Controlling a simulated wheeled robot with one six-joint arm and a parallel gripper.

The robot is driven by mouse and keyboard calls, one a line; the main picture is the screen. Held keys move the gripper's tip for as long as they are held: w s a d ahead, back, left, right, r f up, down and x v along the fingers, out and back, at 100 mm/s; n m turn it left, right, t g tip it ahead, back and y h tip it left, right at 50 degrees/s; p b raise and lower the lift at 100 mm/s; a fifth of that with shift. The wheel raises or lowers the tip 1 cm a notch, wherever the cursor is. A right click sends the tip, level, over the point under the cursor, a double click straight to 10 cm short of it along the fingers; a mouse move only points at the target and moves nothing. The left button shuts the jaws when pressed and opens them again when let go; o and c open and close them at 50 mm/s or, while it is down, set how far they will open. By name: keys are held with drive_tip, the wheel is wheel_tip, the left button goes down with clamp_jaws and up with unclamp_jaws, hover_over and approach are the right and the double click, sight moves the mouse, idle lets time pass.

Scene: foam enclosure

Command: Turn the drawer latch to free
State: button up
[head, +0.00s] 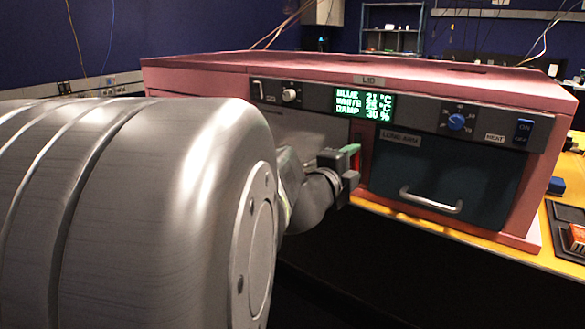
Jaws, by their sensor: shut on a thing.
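The pink foam enclosure (220,68) stands on a yellow-topped bench. Its dark teal drawer (440,165), labelled LONG-ARM, has a pale bar handle (432,201) and looks closed. My gripper (350,164) is at the front face, just left of this drawer, and is shut on the drawer latch. Most of the latch is hidden behind the fingers. A small green piece and a bit of red (355,158) show beside the fingertips. The latch's angle cannot be told from here.
A control strip above the drawer holds a white knob (290,95), a lit green display (364,104), a blue heat knob (456,121) and a blue switch (523,131). A dark tray (562,215) lies at right. My arm covers the left side.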

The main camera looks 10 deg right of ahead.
drive_tip(key=shift+f+m, duration=0.1)
drive_tip(key=shift+m, duration=0.5)
drive_tip(key=o, duration=1)
drive_tip(key=shift+a, duration=0.1)
drive_tip(key=p+v, duration=0.1)
drive_tip(key=v, duration=0.6)
drive_tip(key=shift+s+a, duration=0.1)
drive_tip(key=shift+s, duration=0.05)
